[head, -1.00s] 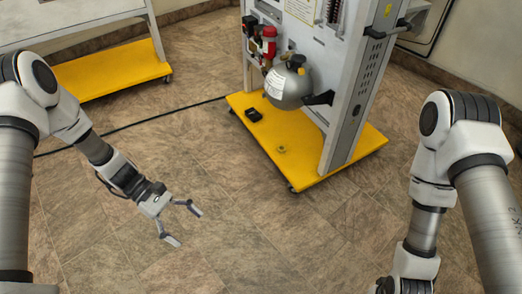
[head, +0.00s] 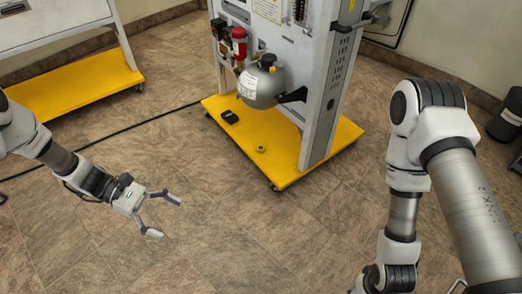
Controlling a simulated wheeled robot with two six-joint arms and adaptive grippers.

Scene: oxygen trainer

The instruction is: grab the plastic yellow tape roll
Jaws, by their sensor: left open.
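A small yellow tape roll (head: 261,149) lies on the yellow base platform (head: 283,173) of the trainer, close to its front edge. Its yellow is nearly that of the platform. My left gripper (head: 168,214) is open and empty above the floor, to the left of and nearer than the platform, well apart from the roll. My right arm comes in at the right; its gripper is mostly cut off at the bottom edge, so its jaws cannot be judged.
A black object (head: 229,117) lies on the platform left of the roll. A grey tank (head: 261,85) hangs above the platform. A second yellow-based stand (head: 75,86) is at the upper left. A dark bin (head: 507,117) stands far right. A black cable crosses the floor.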

